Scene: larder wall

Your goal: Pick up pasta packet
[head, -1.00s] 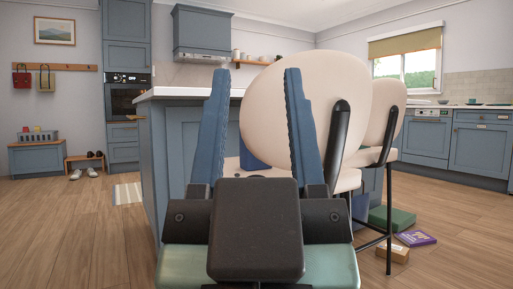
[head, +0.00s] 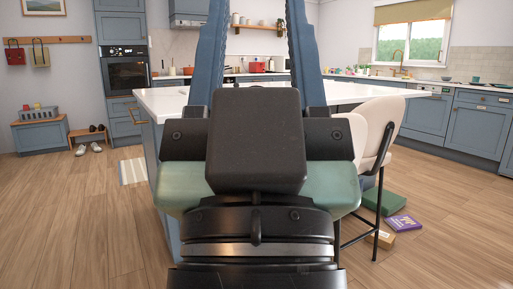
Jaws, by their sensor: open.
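My gripper (head: 258,40) is in the middle of the head view, seen from behind. Its two blue fingers are apart and point away from me, with their tips cut off by the top edge. Nothing shows between them except the far counter and wall. I cannot make out a pasta packet for certain. A purple packet or box (head: 403,224) with a pale label lies on the floor at the right, too small to read. My gripper is well apart from it.
A kitchen island with a white top (head: 385,92) stands ahead, partly hidden by my gripper. Cream chairs (head: 383,130) stand at its right. A green box (head: 385,201) and a brown box (head: 381,239) lie on the floor nearby. The floor at the left is open.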

